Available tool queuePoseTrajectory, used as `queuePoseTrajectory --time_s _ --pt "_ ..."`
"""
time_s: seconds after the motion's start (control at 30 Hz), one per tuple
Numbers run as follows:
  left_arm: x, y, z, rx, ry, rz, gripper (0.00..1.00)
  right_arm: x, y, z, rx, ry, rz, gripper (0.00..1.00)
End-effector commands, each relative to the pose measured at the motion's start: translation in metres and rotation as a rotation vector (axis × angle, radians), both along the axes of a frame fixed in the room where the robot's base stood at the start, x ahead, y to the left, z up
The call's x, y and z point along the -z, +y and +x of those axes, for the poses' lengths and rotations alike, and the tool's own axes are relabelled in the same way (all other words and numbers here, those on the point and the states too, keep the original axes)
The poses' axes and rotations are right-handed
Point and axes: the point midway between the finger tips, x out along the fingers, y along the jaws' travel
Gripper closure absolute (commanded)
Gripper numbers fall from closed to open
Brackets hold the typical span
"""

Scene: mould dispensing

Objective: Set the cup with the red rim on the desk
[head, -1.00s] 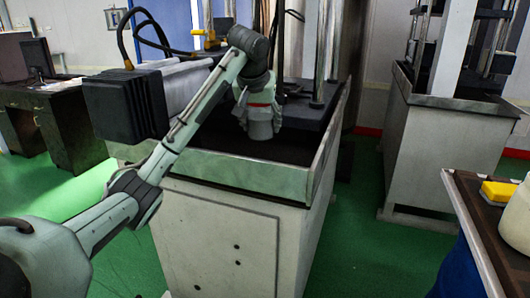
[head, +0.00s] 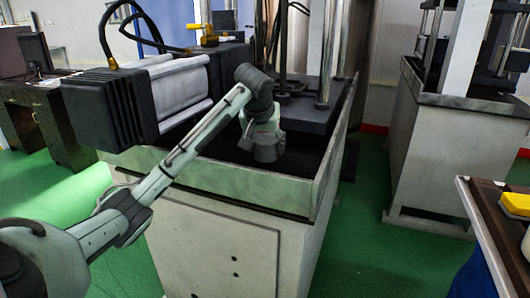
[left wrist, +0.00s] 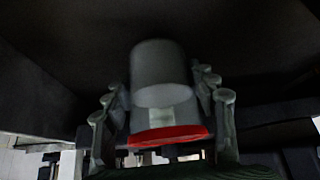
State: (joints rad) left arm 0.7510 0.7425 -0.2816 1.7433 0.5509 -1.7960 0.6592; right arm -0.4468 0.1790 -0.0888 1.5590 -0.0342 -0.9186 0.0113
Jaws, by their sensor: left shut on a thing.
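My left gripper (head: 265,148) hangs over the dark recess of the press machine, at the end of my outstretched left arm. In the left wrist view the gripper (left wrist: 165,108) has its fingers on both sides of a pale grey cup (left wrist: 160,75) with a red rim (left wrist: 167,136). It is shut on this cup. The red rim lies toward the bottom of the picture, near the palm. In the head view the cup cannot be clearly told from the gripper. My right gripper is not in view.
The press machine (head: 215,225) has raised side walls around the recess, with a large cylinder (head: 185,90) on the left and columns behind. A dark desk (head: 50,120) stands far left. A table (head: 482,205) with a yellow object (head: 516,204) stands right. Green floor lies between.

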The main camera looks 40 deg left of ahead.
Motion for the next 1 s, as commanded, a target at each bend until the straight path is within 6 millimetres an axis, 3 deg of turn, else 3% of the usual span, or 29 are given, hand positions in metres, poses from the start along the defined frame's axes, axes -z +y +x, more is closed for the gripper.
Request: queuePoseTrajectory --time_s 0.13,0.47,0.5,0.6,0.63,1.0 --pt "0.018 0.001 -0.001 -0.002 0.001 0.001 0.85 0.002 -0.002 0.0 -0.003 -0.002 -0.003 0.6" --pt "0.021 0.0 0.0 -0.001 -0.001 0.001 0.85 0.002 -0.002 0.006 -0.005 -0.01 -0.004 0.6" --pt "0.021 0.0 0.0 -0.001 0.0 0.001 0.38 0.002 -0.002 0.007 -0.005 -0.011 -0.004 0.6" --pt "0.021 0.0 0.0 -0.001 0.0 0.001 0.26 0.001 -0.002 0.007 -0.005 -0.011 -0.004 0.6" --pt "0.021 0.0 0.0 -0.001 0.0 0.001 0.22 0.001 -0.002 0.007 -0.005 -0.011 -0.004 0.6" --pt "0.017 0.0 -0.001 -0.001 0.0 0.001 0.22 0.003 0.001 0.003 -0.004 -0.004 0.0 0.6"
